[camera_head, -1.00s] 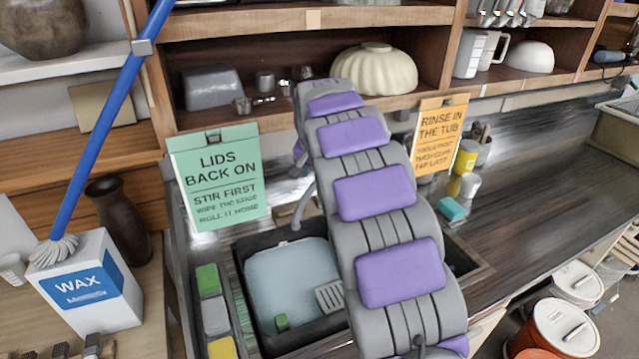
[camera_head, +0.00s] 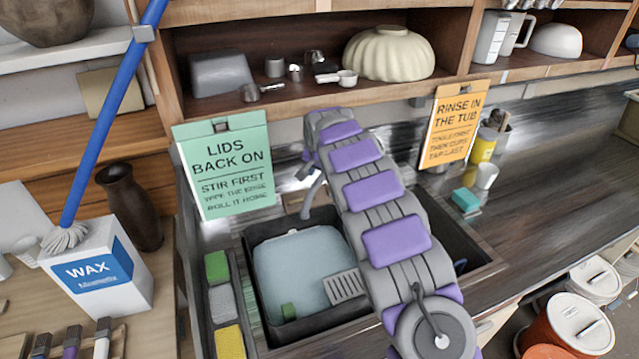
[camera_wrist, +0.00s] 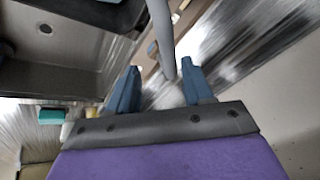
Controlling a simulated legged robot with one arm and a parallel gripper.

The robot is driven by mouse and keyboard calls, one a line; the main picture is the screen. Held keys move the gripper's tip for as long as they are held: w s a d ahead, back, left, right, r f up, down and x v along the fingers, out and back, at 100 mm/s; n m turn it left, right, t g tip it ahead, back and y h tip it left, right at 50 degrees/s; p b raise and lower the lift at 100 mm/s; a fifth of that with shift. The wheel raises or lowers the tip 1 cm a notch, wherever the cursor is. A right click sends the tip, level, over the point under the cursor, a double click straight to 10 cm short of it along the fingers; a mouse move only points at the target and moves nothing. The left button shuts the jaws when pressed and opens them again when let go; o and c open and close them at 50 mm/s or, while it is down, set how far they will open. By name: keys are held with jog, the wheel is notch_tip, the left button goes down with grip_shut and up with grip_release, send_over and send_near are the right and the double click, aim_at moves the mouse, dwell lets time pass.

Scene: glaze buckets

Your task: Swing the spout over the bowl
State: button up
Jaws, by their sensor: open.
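The spout (camera_head: 312,196) is a curved grey tube. In the head view it shows just left of my arm's far end, its lower end by the back edge of the sink bowl. The sink bowl (camera_head: 252,240) is dark-walled, with a pale blue surface inside. In the wrist view the spout (camera_wrist: 161,30) comes down from the top and its end lies between my gripper's (camera_wrist: 161,72) two blue fingers, which are spread apart. I cannot tell whether either finger touches it. The arm hides my gripper's fingers and the bowl's right part in the head view.
A green sign (camera_head: 224,165) hangs left of the spout and an orange sign (camera_head: 453,125) to the right. A shelf (camera_head: 400,98) with bowls and scoops runs above. Sponges (camera_head: 220,305) line the bowl's left side. The right counter (camera_head: 560,150) is mostly clear.

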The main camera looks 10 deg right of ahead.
aim_at(315, 183)
jog(key=w+f, duration=0.1)
jog(key=a+f, duration=0.1)
jog(key=f, duration=0.1)
jog(key=w+a+f, duration=0.1)
jog(key=f, duration=0.1)
jog(key=shift+w+f+b, duration=0.15)
jog(key=shift+w+b, duration=0.15)
jog(key=shift+d+f, duration=0.15)
jog(key=shift+d, duration=0.75)
jog(key=shift+a, duration=0.65)
jog(key=c, duration=0.8)
jog(key=shift+d, duration=0.3)
grip_shut()
jog(key=shift+a, duration=0.1)
